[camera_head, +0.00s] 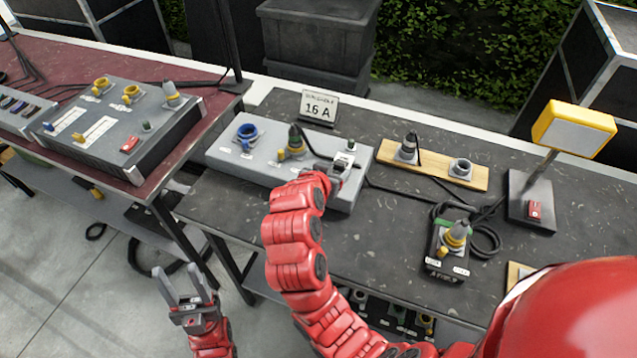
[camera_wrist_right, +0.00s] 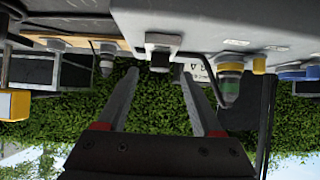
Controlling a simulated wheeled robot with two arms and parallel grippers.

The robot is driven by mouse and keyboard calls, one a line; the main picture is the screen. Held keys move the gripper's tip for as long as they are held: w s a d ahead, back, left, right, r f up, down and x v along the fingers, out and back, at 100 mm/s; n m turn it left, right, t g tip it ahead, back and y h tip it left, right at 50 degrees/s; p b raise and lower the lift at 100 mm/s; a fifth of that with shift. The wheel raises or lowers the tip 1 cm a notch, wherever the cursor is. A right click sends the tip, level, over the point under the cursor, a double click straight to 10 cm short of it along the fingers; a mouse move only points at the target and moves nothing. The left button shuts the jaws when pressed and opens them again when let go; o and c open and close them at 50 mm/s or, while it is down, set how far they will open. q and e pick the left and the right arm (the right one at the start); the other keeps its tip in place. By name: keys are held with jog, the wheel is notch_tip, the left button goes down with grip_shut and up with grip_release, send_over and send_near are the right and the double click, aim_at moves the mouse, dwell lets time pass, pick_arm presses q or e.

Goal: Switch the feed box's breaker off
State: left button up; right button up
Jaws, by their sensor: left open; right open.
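The long light-grey box (camera_head: 222,158) on the dark table appears to be the feed box. It carries a blue socket, a green-and-grey plug and a small yellow part. Its breaker, a white frame with a dark switch (camera_wrist_right: 160,52), shows near the top centre of the right wrist view. My right gripper (camera_wrist_right: 159,74) is open and empty, with its fingertips on either side of the breaker. Contact cannot be told. In the head view my right gripper (camera_head: 343,168) partly hides the box's right end. My left gripper (camera_head: 183,288) is open and empty, low over the floor.
A "16 A" sign (camera_head: 318,107) stands behind the box. A wooden strip with sockets (camera_head: 430,176), a small cabled box (camera_head: 447,252) and a yellow lamp (camera_head: 574,128) are to the right. A grey console (camera_head: 85,138) stands on the red table at left. Cables cross the dark table.

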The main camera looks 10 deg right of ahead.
jog(key=p+v, duration=0.1)
jog(key=v, duration=1.2)
jog(key=shift+s, duration=0.2)
jog(key=shift+a+r, duration=0.1)
